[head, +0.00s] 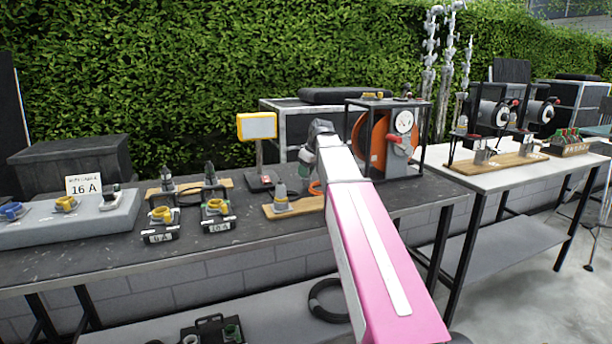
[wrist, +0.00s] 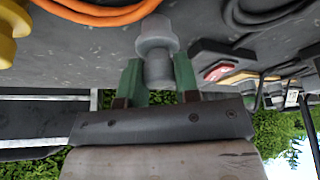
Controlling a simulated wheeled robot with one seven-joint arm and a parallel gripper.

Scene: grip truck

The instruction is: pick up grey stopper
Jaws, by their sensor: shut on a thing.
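The grey stopper (wrist: 157,40) is a short stepped cylinder with a wider head. It shows in the wrist view between the green fingers of my gripper (wrist: 158,80). My gripper is shut on its narrower part. I cannot tell whether the stopper touches the dark surface beyond it. In the head view my gripper (head: 305,164) is over the dark workbench (head: 240,250), beside the orange reel; I cannot make out the stopper there.
An orange cable reel (head: 372,142) in a black frame stands right of my gripper. A grey cone-shaped plug (head: 281,195) stands on a wooden board to its left. A yellow-framed lamp (head: 257,126) rises behind. An orange cable (wrist: 100,14) lies close by in the wrist view.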

